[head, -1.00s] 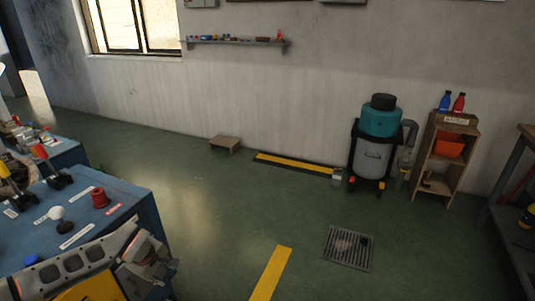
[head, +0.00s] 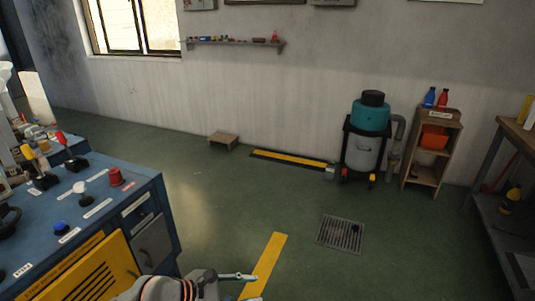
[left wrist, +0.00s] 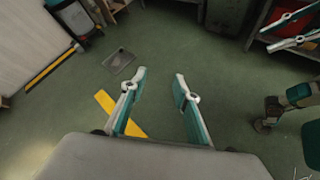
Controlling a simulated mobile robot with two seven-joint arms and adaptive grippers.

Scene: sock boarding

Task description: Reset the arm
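My left gripper (head: 238,278) shows at the bottom edge of the head view, with its arm at the lower left beside the blue control console (head: 112,215). In the left wrist view the left gripper (left wrist: 160,80) has two teal and white fingers spread apart, with only green floor between them. What looks like my right gripper (left wrist: 291,30) is at the top right of the left wrist view, with its two fingers apart and nothing seen between them. The head view does not show it.
The console carries levers, knobs and a red button (head: 116,177). A floor drain (head: 341,235) and yellow floor stripe (head: 265,265) lie ahead. A teal vacuum (head: 368,135), wooden shelf (head: 432,150) and workbench (head: 515,150) stand at the right. The middle floor is clear.

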